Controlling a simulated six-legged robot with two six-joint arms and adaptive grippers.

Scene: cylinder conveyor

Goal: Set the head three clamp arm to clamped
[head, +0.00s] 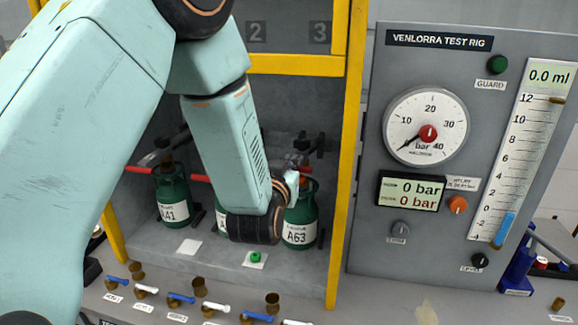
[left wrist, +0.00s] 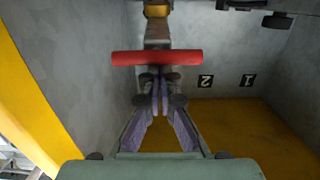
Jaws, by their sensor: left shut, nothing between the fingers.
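The head three clamp arm shows in the left wrist view as a red cross bar (left wrist: 157,57) on a grey metal link. My left gripper (left wrist: 160,98) is shut and empty, with its fingertips close to the red bar in that view; I cannot tell whether they touch. In the head view my left wrist hangs in front of the cabinet and hides most of the gripper and the clamp arm. The green cylinder A63 (head: 300,230) stands just right of my wrist. Whether the clamp is down on it cannot be told. My right gripper is not in view.
Cylinder A41 (head: 173,200) stands at the left; a middle one is mostly hidden behind my wrist. A yellow frame post (head: 348,150) and the gauge panel (head: 460,40) lie to the right. Valves with blue and white levers (head: 181,298) line the front ledge. A green button (head: 255,258) sits below.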

